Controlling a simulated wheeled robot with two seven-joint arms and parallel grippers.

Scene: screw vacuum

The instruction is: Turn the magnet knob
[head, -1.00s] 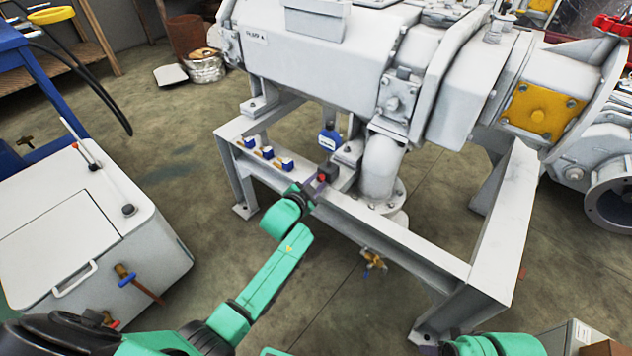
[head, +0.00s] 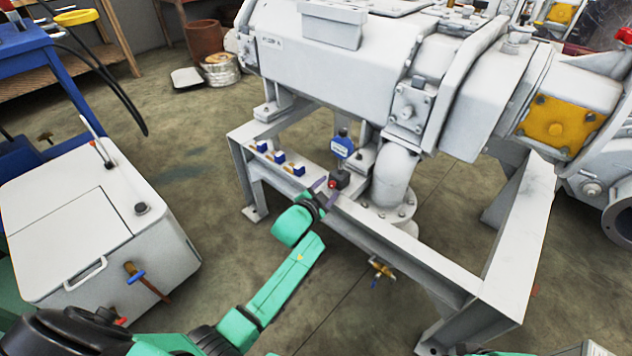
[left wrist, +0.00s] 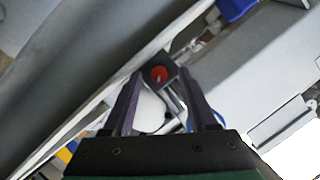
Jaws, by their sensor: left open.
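The magnet knob is a small red knob on a black block (head: 341,178). It stands on the beam of the grey machine frame (head: 420,252). In the left wrist view the red knob (left wrist: 159,74) faces me, between the two fingertips and slightly beyond them. My left gripper (head: 320,193) is open with dark fingers, right at the near side of the block. It also shows in the left wrist view (left wrist: 161,76), with a gap on each side of the knob. I cannot tell whether a finger touches the block. My right gripper is not in view.
A white cabinet (head: 90,235) stands at left. Floor between cabinet and frame is open.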

